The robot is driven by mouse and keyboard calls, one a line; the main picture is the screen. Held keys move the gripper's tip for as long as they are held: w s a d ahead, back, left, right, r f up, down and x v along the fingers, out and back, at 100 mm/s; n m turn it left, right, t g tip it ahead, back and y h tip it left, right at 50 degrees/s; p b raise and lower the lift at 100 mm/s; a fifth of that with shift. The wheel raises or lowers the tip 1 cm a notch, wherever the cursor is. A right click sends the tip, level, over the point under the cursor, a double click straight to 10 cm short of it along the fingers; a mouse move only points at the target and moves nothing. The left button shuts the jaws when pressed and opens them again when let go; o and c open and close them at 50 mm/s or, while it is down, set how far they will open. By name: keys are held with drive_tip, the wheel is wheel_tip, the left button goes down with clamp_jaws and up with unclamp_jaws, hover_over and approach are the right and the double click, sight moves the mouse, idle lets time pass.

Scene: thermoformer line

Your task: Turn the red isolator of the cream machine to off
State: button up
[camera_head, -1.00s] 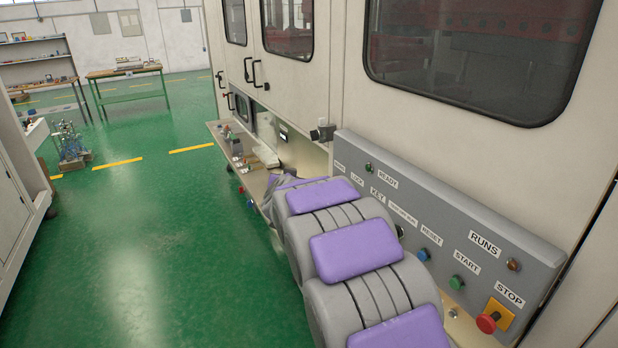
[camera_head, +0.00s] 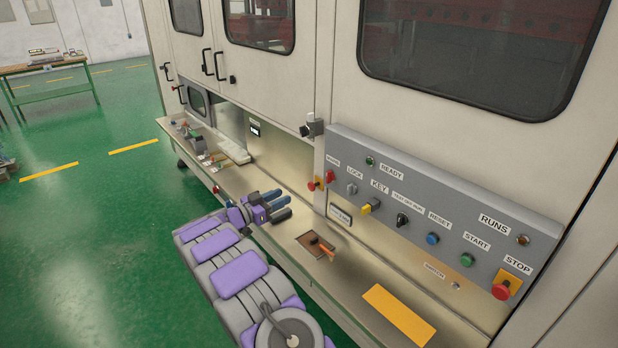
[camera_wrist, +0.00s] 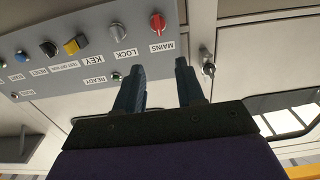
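The red isolator knob (camera_head: 329,176) is at the far left end of the grey control panel (camera_head: 440,205) on the cream machine. In the wrist view, where the panel appears upside down, the red knob (camera_wrist: 157,24) sits by the label MAINS, its grip roughly upright in the picture. My gripper (camera_head: 284,205) is in front of and below the knob, left of the panel in the head view. In the wrist view, my gripper's dark fingers (camera_wrist: 158,74) stand apart with nothing between them. The knob shows beyond the gap, clear of the fingertips.
A grey LOCK knob (camera_head: 352,188) and yellow KEY switch (camera_head: 369,207) sit beside the isolator. A red STOP button (camera_head: 502,291) is at the panel's right end. A metal ledge (camera_head: 345,275) runs below.

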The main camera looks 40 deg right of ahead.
drive_tip(key=b, duration=0.2)
approach(327, 178)
drive_tip(key=d, duration=0.7)
drive_tip(key=w+d, duration=0.1)
drive_tip(key=d, duration=0.1)
drive_tip(key=shift+d+r+b, duration=0.1)
drive_tip(key=shift+d+b, duration=0.2)
drive_tip(key=shift+d, duration=0.05)
drive_tip(key=shift+a+r, duration=0.15)
drive_tip(key=shift+a, duration=0.3)
drive_tip(key=shift+a+r, duration=0.1)
drive_tip(key=shift+a, duration=0.4)
drive_tip(key=shift+c, duration=1.4)
drive_tip(key=c, duration=0.3)
drive_tip(key=shift+s+d, duration=0.1)
drive_tip(key=shift+d, duration=0.25)
clamp_jaws()
